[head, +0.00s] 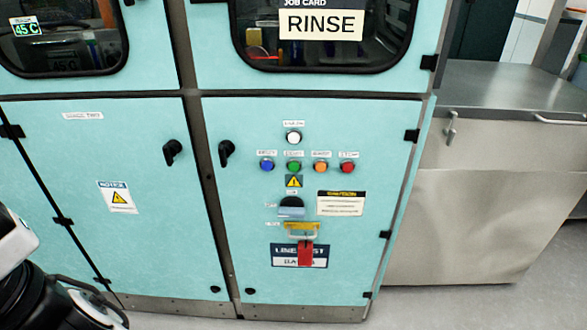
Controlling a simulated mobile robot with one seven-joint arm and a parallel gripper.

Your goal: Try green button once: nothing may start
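The green button (294,167) is on the right-hand turquoise cabinet door, second from left in a row of round buttons. A blue button (267,165) is to its left; an orange button (321,167) and a red button (347,167) are to its right. A white round lamp or button (293,137) is above it. Lower down are a dark switch with a grey-blue handle (291,210), a yellow bar (302,226) and a red tag or lock (305,253) hanging below it. My gripper's fingers are not in view; nothing touches the green button.
The cabinet doors are closed, with black handles (172,152) and (226,152). A "RINSE" card (321,24) is on the upper right window. A steel bench (480,180) is at right. Parts of my arm show at lower left. The space before the button panel looks clear.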

